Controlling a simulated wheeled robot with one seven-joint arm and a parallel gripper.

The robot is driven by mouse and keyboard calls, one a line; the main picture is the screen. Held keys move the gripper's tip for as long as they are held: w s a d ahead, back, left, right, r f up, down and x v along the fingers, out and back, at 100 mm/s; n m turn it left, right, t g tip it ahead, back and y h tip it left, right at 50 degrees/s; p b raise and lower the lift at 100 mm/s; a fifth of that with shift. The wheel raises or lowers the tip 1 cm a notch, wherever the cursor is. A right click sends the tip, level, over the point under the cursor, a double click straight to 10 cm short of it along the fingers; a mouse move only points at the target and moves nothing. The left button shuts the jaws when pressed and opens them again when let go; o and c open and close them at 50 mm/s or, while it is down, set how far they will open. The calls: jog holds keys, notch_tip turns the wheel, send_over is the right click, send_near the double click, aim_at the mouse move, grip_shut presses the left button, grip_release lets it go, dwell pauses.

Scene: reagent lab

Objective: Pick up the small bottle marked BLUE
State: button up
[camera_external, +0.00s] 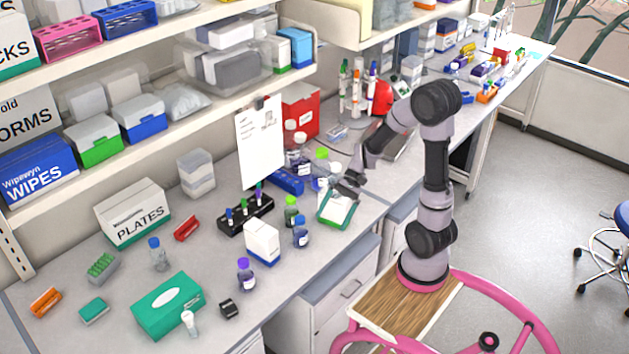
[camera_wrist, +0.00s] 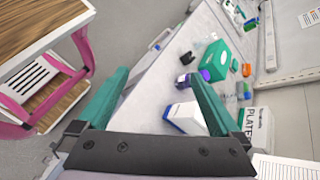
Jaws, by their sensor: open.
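Two blue-capped bottles stand on the bench in the external view: one (camera_external: 301,232) right of the white-and-blue carton, one (camera_external: 158,255) further left near the green box. Their label words are too small to read, so I cannot tell which is marked BLUE. A purple-capped bottle (camera_external: 246,275) stands near the front edge; its purple cap also shows in the wrist view (camera_wrist: 204,75). My gripper (camera_wrist: 157,80) is open and empty, its teal fingers apart. In the external view it is above the bench, right of and behind the nearer blue-capped bottle.
The white-and-blue carton (camera_external: 262,242) stands left of the nearer blue-capped bottle, a green-capped bottle (camera_external: 290,211) behind it. A dark rack (camera_external: 245,216) with capped tubes, a green box (camera_external: 167,306) and a PLATES box (camera_external: 133,213) are further left. Shelves overhang the back.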

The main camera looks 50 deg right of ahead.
aim_at(301, 236)
jog(key=w+d+f+m+t, duration=0.2)
jog(key=w+f+m+t, duration=0.2)
jog(key=f+m, duration=0.1)
jog(key=w+d+f+m+t+y, duration=0.1)
jog(key=w+d+f+m+t, duration=0.1)
jog(key=w+f+m+t, duration=0.3)
jog(key=w+d+f+m+t, duration=0.2)
jog(key=w+f+m+t, duration=0.2)
jog(key=f+m, duration=0.2)
jog(key=shift+w+d+m+t+y, duration=0.3)
jog(key=shift+w+m+t+y, duration=0.1)
jog(key=shift+m, duration=0.4)
notch_tip(301, 236, down, 7)
jog(key=shift+r, duration=0.1)
jog(key=x, duration=0.5)
jog(key=c, duration=1.5)
